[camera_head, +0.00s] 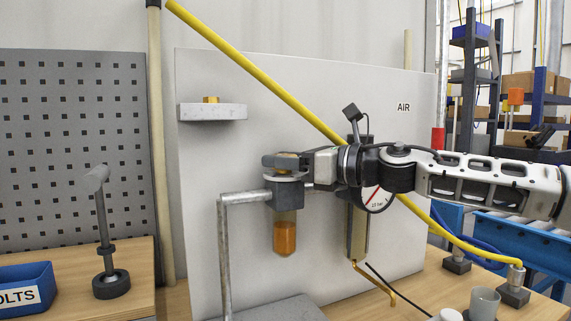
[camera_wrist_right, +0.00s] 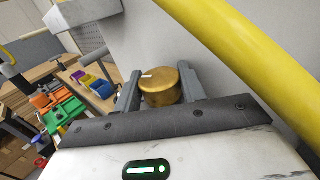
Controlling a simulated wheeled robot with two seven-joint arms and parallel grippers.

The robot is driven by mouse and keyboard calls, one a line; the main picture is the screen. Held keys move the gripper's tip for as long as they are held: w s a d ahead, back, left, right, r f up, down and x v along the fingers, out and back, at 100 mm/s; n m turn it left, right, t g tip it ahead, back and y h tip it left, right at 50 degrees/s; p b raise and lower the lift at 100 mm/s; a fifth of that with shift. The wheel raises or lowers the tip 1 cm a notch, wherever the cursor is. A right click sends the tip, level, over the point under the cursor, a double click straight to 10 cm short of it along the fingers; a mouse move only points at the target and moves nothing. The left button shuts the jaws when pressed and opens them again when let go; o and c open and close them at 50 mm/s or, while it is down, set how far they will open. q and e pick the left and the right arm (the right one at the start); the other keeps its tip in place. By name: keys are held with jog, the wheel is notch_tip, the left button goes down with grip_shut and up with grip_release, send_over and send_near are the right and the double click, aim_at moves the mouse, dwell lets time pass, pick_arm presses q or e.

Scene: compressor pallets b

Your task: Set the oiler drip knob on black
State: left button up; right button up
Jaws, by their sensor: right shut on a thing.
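The oiler drip knob is a round brass knob (camera_wrist_right: 162,88) with a white line on its top, pointing to the left in the right wrist view. My right gripper (camera_wrist_right: 160,90) is shut on it, one finger at each side. In the head view my right gripper (camera_head: 285,164) reaches in from the right over the oiler's grey body (camera_head: 285,194), and only a little of the knob shows. The oiler's bowl of orange oil (camera_head: 285,237) hangs below. I cannot make out a black mark around the knob. My left gripper is not in view.
A pale panel (camera_head: 215,160) stands behind, with a grey shelf block (camera_head: 212,112) at upper left. A yellow hose (camera_head: 250,70) slants across the panel. A pressure gauge (camera_head: 374,199) sits partly behind my right arm. A grey pipe (camera_head: 226,260) stands left of the oiler.

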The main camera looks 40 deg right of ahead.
jog(key=o, duration=0.7)
jog(key=shift+o, duration=1.3)
jog(key=shift+r, duration=0.15)
jog(key=shift+d, duration=0.1)
